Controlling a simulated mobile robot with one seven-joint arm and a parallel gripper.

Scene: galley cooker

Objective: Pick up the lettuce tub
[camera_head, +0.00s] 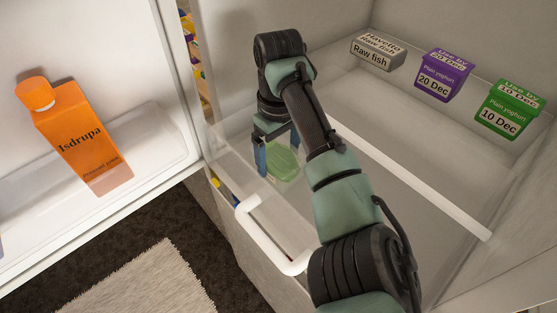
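A pale green, see-through tub (284,166), which looks like the lettuce tub, sits low in the fridge near its left side. No label on it can be read. My gripper (279,160) reaches down over it with its blue fingers spread apart. One finger is at the tub's left and the other is at its upper right. Whether the fingers touch the tub is not clear. My arm comes in from the lower right and hides part of the area beside the tub.
A raw fish tub (378,52), a purple yoghurt tub (443,74) and a green yoghurt tub (509,109) stand at the back right. A white handle (268,238) is in front. An orange carton (82,138) stands in the door shelf at left.

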